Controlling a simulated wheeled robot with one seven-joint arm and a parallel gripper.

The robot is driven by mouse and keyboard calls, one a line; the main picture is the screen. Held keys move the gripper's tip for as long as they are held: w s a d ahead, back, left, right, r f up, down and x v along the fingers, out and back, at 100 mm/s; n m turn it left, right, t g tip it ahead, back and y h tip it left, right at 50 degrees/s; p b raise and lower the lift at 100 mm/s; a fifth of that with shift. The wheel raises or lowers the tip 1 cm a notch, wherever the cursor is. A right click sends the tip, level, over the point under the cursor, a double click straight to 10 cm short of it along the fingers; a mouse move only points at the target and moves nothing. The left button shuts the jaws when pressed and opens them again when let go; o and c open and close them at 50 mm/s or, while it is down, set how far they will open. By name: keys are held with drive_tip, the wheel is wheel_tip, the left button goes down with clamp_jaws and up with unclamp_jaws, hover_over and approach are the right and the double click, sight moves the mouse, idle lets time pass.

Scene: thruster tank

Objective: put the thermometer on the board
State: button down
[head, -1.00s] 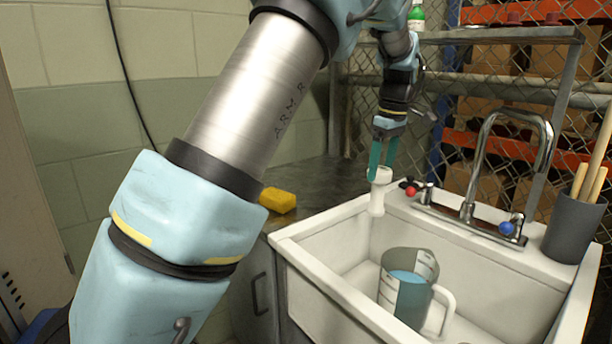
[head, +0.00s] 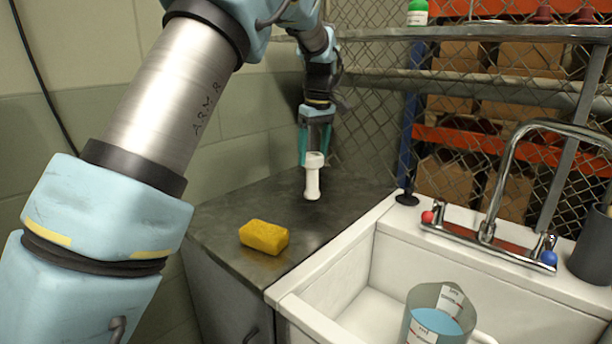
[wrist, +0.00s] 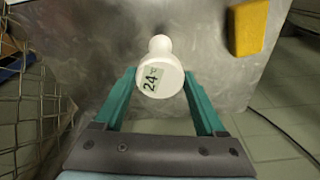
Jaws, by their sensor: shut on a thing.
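The thermometer (head: 313,176) is white, with a round head and a narrower stem pointing down. Its display reads 24 in the wrist view (wrist: 160,74). My gripper (head: 315,152) has its teal fingers shut on the thermometer's head and holds it upright over the dark metal board (head: 225,215) left of the sink. In the head view the stem's lower end appears at or just above the board; I cannot tell whether it touches. The gripper also shows in the wrist view (wrist: 160,88), a finger on each side of the head.
A yellow sponge (head: 264,236) lies on the board, left of and nearer than the thermometer. The white sink (head: 385,255) is to the right, holding a measuring jug (head: 450,298) with blue liquid. A chain-link fence (head: 372,130) stands behind. Bare board surrounds the thermometer.

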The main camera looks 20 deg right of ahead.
sight(313, 172)
drive_tip(key=shift+f+p, duration=0.4)
drive_tip(key=shift+f, duration=2.35)
unclamp_jaws()
drive_tip(key=r, duration=0.4)
drive_tip(key=s+r+b, duration=0.1)
drive_tip(key=r, duration=0.7)
drive_tip(key=shift+s+d+r, duration=0.15)
drive_tip(key=shift+s+d, duration=0.05)
drive_tip(key=shift+s, duration=0.05)
